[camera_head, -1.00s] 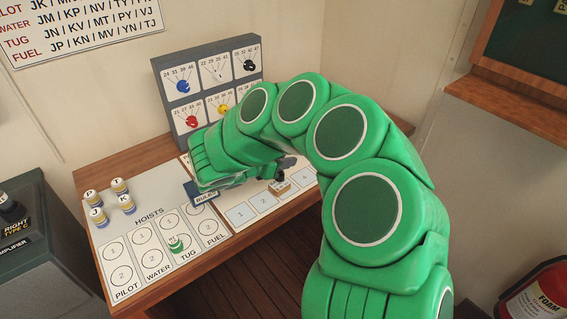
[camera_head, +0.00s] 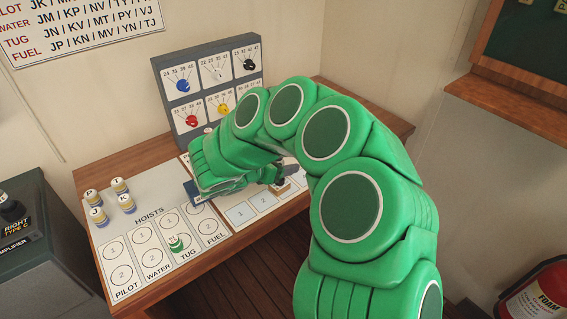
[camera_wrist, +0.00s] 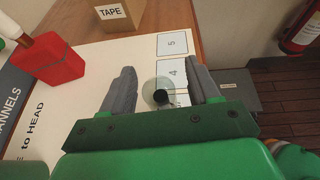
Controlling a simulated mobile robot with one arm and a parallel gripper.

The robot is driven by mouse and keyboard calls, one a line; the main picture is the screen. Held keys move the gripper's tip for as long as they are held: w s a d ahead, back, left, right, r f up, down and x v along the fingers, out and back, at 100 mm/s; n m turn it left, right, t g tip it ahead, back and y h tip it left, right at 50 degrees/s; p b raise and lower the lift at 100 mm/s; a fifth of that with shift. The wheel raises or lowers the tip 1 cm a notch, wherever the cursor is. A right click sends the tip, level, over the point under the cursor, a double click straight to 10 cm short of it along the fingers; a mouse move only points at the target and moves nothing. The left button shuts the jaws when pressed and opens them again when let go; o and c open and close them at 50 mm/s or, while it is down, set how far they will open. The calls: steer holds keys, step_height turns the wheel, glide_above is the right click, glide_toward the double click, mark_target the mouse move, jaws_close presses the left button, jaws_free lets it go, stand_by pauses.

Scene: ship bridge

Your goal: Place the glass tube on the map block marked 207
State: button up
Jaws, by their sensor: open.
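In the wrist view, a clear round glassy thing with a dark centre, apparently the glass tube (camera_wrist: 149,91) seen end-on, shows between the two grey fingers of my gripper (camera_wrist: 161,74). The fingers are apart, with a visible gap on each side of it. It is beside the printed cell 4. In the head view my gripper (camera_head: 272,174) is low over the right part of the desk, largely hidden by my arm. I cannot make out the tube there. No marking 207 is readable in either view, so I cannot tell which thing is that map block.
In the wrist view a red block (camera_wrist: 48,62) with a white cylinder stands left, and a TAPE box (camera_wrist: 120,15) at the back. A grey dial panel (camera_head: 163,75) rises behind the desk. Several lettered pieces (camera_head: 122,187) stand at left; a green piece (camera_head: 176,243) stands on the HOISTS sheet.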

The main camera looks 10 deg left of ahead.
steer(key=shift+r, duration=0.2)
steer(key=v, duration=1.2)
steer(key=shift+w, duration=0.1)
